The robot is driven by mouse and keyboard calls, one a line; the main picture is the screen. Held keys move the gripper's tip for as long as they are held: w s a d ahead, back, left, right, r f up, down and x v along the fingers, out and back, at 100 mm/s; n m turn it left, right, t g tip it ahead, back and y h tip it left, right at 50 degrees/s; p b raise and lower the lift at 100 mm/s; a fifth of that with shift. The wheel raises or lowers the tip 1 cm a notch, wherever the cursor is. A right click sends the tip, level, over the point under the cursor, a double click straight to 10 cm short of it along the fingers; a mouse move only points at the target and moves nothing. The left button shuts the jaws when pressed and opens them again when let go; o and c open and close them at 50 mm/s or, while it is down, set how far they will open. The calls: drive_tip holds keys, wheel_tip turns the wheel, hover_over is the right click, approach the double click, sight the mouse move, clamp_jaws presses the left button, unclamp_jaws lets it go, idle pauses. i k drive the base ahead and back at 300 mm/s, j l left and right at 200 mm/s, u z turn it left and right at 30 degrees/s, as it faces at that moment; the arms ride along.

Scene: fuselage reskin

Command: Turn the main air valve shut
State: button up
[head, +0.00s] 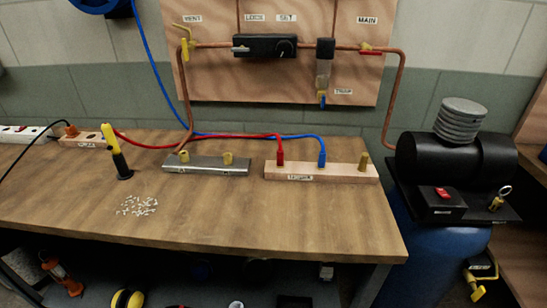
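Right of the valve, the pipe (402,62) bends down towards the black compressor (455,160). My gripper is not in view, and nothing covers the valve.
The workbench (250,215) stands below the panel (220,80). On it are a steel manifold (215,170), a wooden hose block (320,175), a yellow-and-black tool (115,150) and scattered small white pieces (137,206). Red and blue hoses cross the back. The bench's front middle is clear.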

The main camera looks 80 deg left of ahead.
sight(368, 52)
drive_tip(key=u, duration=2.25)
